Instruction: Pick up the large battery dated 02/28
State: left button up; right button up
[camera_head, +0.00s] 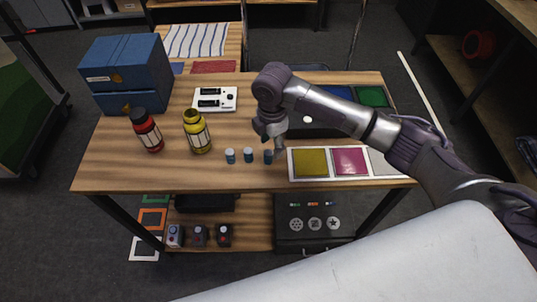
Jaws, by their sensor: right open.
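My right gripper (271,138) points down just above and behind the right cylinder. It is open, and I see nothing held in it. Whether it touches the cylinder I cannot tell. My left gripper is out of view.
A red bottle (147,131) and a yellow bottle (197,132) stand left of the cylinders. A white device with dark slots (229,100) lies behind. A blue box (126,70) is at the back left. A panel with coloured squares (330,151) lies close on the right.

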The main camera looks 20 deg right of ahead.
aim_at(268, 152)
jog(key=f, duration=0.2)
jog(key=a+f+p, duration=0.1)
jog(key=f, duration=0.1)
jog(key=shift+s+f+p, duration=0.1)
jog(key=shift+f+p, duration=0.1)
jog(key=shift+p, duration=0.1)
jog(key=shift+f, duration=0.3)
grip_shut()
